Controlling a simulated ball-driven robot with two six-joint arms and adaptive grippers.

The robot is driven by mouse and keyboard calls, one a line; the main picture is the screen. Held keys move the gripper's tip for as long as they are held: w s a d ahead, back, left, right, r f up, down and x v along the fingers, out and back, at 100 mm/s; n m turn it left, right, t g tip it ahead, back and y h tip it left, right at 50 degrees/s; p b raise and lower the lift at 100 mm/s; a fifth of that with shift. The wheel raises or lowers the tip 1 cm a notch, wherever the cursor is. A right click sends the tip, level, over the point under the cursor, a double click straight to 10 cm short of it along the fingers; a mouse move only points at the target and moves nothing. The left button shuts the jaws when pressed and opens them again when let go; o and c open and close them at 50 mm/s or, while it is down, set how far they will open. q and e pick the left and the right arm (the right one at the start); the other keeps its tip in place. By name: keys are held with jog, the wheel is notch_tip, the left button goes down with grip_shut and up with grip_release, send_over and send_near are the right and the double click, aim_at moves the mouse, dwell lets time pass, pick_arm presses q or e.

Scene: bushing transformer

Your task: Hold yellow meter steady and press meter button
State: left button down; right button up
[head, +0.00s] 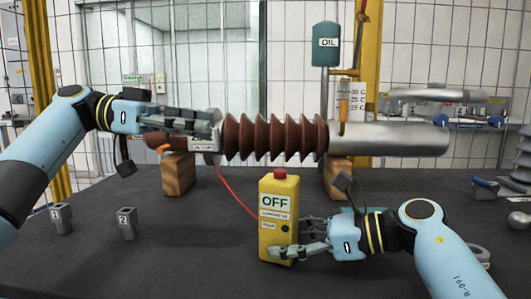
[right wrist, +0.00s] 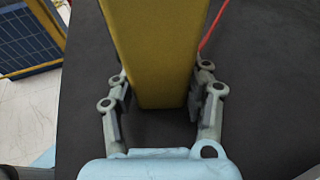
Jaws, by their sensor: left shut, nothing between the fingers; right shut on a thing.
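The yellow meter (head: 278,220) stands upright on the dark table, with an "OFF" display and a red button (head: 280,174) on top. My right gripper (head: 288,251) is shut on its lower part, one finger across the front. The right wrist view shows the meter (right wrist: 155,50) between both fingers of the right gripper (right wrist: 160,95). My left gripper (head: 205,122) is shut and empty, up by the left end of the brown ribbed bushing (head: 270,137), apart from the meter. Whether it touches the bushing's end cannot be told.
The bushing rests on wooden blocks (head: 178,175). A red cable (head: 235,192) runs from near its left end to the meter. Two small grey blocks (head: 127,223) stand at left. The table's front left is clear.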

pick_arm(q)
jog(key=shift+s+d+r+m, duration=0.1)
jog(key=shift+d+r+m, duration=0.2)
jog(key=shift+d+r, duration=0.15)
send_over(280, 173)
jog(key=a, duration=0.3)
jog(key=shift+w+f, duration=0.3)
jog(key=shift+f, duration=0.35)
pick_arm(e)
jog(key=shift+f, duration=0.1)
pick_arm(q)
jog(key=f, duration=0.3)
jog(key=shift+d+f, duration=0.1)
jog(key=shift+d, duration=0.2)
jog(key=shift+f, duration=0.45)
